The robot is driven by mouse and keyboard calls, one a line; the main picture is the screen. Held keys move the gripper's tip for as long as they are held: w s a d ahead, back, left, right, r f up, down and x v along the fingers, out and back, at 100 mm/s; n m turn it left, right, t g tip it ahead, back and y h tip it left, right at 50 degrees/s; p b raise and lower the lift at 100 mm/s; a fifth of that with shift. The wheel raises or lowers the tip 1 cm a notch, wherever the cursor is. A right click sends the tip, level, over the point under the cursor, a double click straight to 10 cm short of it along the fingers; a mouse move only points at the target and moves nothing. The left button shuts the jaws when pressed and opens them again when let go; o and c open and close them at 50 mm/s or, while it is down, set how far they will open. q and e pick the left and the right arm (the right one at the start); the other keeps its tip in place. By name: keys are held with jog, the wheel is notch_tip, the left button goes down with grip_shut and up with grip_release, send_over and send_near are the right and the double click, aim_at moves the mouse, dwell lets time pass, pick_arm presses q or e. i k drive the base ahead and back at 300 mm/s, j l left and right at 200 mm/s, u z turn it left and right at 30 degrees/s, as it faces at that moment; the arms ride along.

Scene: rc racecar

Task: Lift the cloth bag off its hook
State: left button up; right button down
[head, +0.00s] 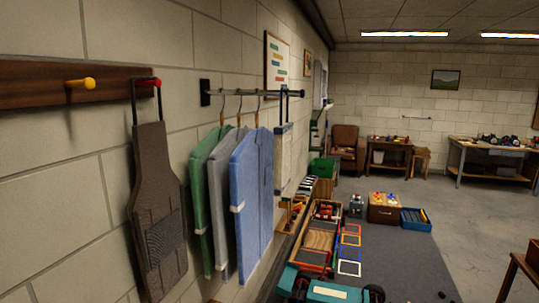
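A grey-brown cloth bag (150,172) hangs on the wall at the left by a dark strap loop. The loop hangs from the red hook (149,82) on a dark wooden rail (30,88). A dark ribbed patch shows on the bag's lower front. The bag hangs close to the wall, slightly tilted, and its back is hidden. A yellow hook (80,84) on the same rail, to the left, is empty. Neither of my grippers shows in this view.
Right of the bag, green (205,190), grey (222,190) and blue (252,185) garments hang from a dark wall bar (245,93). A teal wheeled item (325,292) stands at the bottom, near a grey mat (395,265). Floor beyond is partly clear.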

aim_at(283, 133)
jog(key=i+l+u, duration=0.1)
jog(key=u, duration=1.15)
jog(key=i+l+u, duration=0.1)
jog(key=l+u, duration=0.25)
jog(key=l, duration=0.35)
jog(key=l+u, duration=0.4)
jog(key=l, duration=0.35)
jog(key=l+u, duration=0.35)
jog(key=l, duration=0.4)
